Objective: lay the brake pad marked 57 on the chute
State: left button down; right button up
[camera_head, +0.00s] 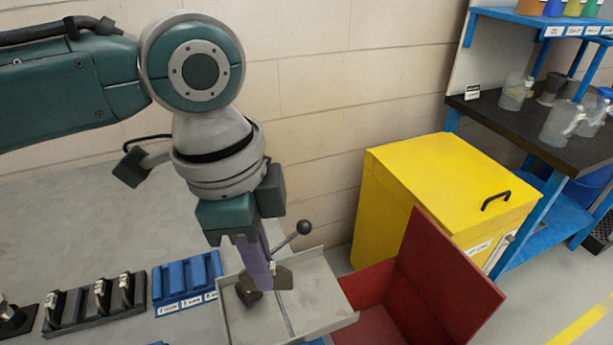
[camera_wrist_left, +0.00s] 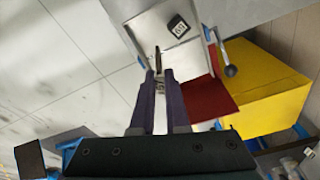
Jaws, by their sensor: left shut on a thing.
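My left gripper (camera_head: 265,272) is shut on a thin grey-brown brake pad (camera_head: 281,278), over the grey metal chute (camera_head: 322,290). In the left wrist view the held pad (camera_wrist_left: 158,61) shows edge-on between the purple fingertips (camera_wrist_left: 158,73). Its mark cannot be read. I cannot tell whether it touches the chute floor, which also shows in the wrist view (camera_wrist_left: 196,52). A small dark block with a white number label (camera_wrist_left: 178,26) lies on the chute; its number is unclear. My right gripper is not in view.
A lever with a black knob (camera_head: 303,228) stands at the chute's far edge. An open red bin (camera_head: 440,280) is at its right, before a yellow cabinet (camera_head: 440,185). A blue rack (camera_head: 187,278) and a dark rack (camera_head: 96,318) stand left on the grey table.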

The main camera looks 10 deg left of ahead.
pick_arm(q)
jog(key=shift+a+f+b, duration=0.1)
jog(key=shift+f+b, duration=0.55)
jog(key=shift+f, duration=0.05)
notch_tip(320, 180, down, 3)
jog(key=b, duration=0.3)
jog(key=shift+r, duration=0.15)
jog(key=shift+f+b, duration=0.5)
jog(key=shift+f, duration=0.4)
jog(key=shift+p, duration=0.4)
jog(key=shift+f+b, duration=0.45)
jog(key=shift+f, duration=0.65)
jog(key=shift+p, duration=0.3)
dwell(0.5)
jog(key=c, duration=0.8)
grip_release()
jog(key=shift+c, duration=0.2)
